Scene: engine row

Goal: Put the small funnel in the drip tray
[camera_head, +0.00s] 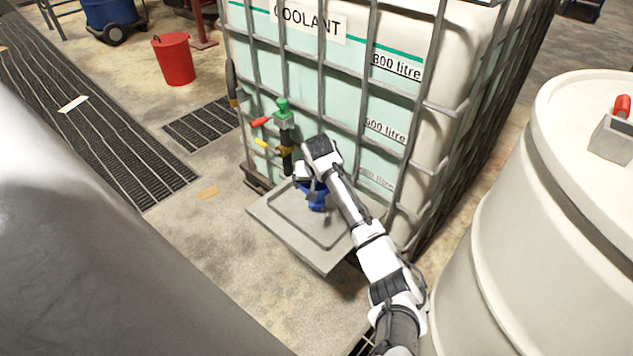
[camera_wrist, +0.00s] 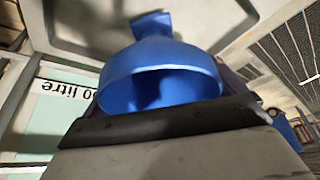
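The small funnel (camera_head: 316,197) is blue and sits at the end of my gripper (camera_head: 309,187), over the drip tray. In the wrist view the funnel (camera_wrist: 165,65) fills the middle, its wide mouth toward the camera and its spout pointing away toward the tray. Dark finger parts show at both sides of it, so my gripper looks shut on it. Whether the funnel touches the tray is hard to tell.
The caged coolant tank (camera_head: 345,95) stands just behind the tray, with a green-capped valve (camera_head: 284,118) near my gripper. A large pale drum (camera_head: 545,230) is at the right. A red bucket (camera_head: 174,60) and floor grates (camera_head: 95,125) are left. Bare floor lies left of the tray.

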